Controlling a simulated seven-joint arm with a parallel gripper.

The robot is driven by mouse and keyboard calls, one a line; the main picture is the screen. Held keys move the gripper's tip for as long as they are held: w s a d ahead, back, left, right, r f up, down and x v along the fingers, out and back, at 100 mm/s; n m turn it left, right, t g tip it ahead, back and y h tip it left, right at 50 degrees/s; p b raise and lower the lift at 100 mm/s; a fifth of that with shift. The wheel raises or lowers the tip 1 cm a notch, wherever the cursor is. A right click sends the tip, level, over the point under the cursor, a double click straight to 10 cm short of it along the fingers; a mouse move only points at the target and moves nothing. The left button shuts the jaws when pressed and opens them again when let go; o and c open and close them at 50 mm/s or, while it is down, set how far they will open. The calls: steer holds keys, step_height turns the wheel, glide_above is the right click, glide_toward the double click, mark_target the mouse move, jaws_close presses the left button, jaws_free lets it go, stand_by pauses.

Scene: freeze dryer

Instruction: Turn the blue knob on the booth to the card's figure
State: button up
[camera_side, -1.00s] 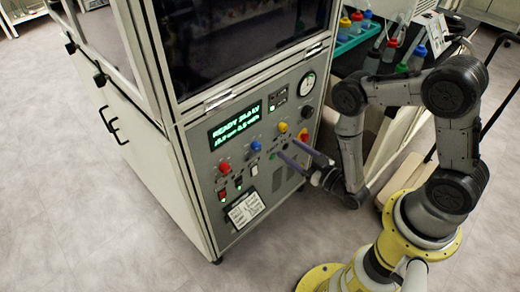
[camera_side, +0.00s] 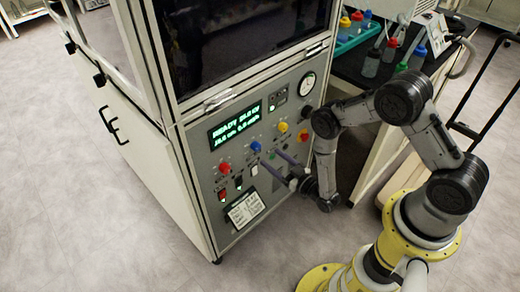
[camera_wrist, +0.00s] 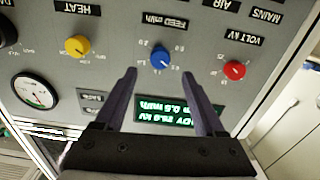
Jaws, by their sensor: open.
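The blue knob (camera_side: 256,147) sits on the grey front panel of the booth. In the wrist view the blue knob (camera_wrist: 160,58) appears upside down by the FEED ml/h label, with small scale figures around it. My gripper (camera_side: 270,157) is open and empty, its purple fingers pointing at the panel just right of and below the knob. In the wrist view my gripper (camera_wrist: 159,68) has its fingertips on either side of the knob; contact cannot be told. The card (camera_side: 245,208) is low on the panel; its writing is too small to read. The green display (camera_side: 235,125) shows READY and an ml/h figure.
A red knob (camera_wrist: 234,70) by VOLT kV and a yellow knob (camera_wrist: 77,45) by HEAT flank the blue one. A round gauge (camera_side: 307,84) is at the panel's upper right. A bench with bottles (camera_side: 372,62) stands right of the booth.

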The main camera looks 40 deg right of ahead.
mark_target(258, 148)
steer(key=w, duration=0.7)
steer(key=shift+c, duration=0.4)
jaws_close()
